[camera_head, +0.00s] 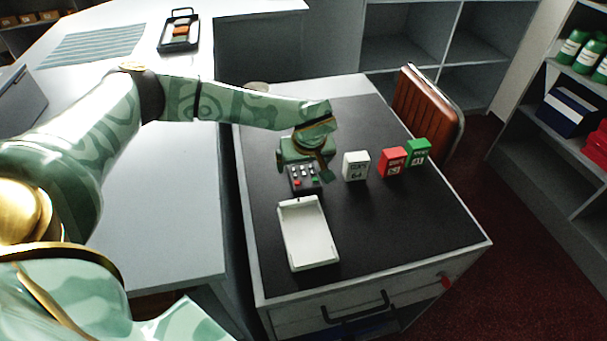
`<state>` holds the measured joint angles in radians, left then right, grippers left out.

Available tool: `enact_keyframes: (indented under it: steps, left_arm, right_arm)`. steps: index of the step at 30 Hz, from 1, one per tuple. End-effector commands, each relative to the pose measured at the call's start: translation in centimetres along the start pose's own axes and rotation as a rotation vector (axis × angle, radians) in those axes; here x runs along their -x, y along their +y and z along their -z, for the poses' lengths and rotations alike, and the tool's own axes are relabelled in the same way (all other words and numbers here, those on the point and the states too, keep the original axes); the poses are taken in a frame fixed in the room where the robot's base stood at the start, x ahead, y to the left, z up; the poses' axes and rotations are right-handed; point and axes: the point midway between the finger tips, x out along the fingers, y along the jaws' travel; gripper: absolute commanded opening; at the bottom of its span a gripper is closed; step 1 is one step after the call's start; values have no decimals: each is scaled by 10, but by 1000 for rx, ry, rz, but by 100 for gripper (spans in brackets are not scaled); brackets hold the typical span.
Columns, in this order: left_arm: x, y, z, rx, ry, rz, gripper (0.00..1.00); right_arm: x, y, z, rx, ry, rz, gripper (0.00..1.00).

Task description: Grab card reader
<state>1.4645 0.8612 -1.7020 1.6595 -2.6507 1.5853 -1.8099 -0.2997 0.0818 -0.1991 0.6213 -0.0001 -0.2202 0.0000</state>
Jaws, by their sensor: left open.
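The card reader (304,182), a small dark device with grey, red and green keys, sits on the black top of the drawer cabinet, partly hidden behind my left gripper. My left gripper (306,167) is open, pointing down right over the card reader's far part. I cannot tell whether its fingers touch the reader. My right gripper is not in view.
A white shallow tray (308,247) lies just in front of the reader. A white box (355,166), a red box (392,162) and a green box (418,152) stand to the right. A brown case (428,112) stands beyond the cabinet (440,222). The cabinet's front right top is clear.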

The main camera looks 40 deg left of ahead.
Motion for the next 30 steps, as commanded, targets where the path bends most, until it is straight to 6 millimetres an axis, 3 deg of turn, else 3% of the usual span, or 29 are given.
enact_keyframes:
  steps: [1, 4, 12, 18, 30]
  left_arm:
    - [-17, -1, -3, 0, -4, 5, 93]
    - [-32, -2, -2, -2, -3, 5, 93]
    - [-33, -2, 0, -1, 0, 1, 90]
    - [-32, -2, 0, -1, 0, 1, 36]
    - [-22, -1, 5, 0, 3, -2, 35]
  right_arm:
    - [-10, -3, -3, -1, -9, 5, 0]
    - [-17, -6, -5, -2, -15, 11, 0]
    - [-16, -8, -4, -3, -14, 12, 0]
    - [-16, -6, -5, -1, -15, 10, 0]
    - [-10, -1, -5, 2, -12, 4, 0]
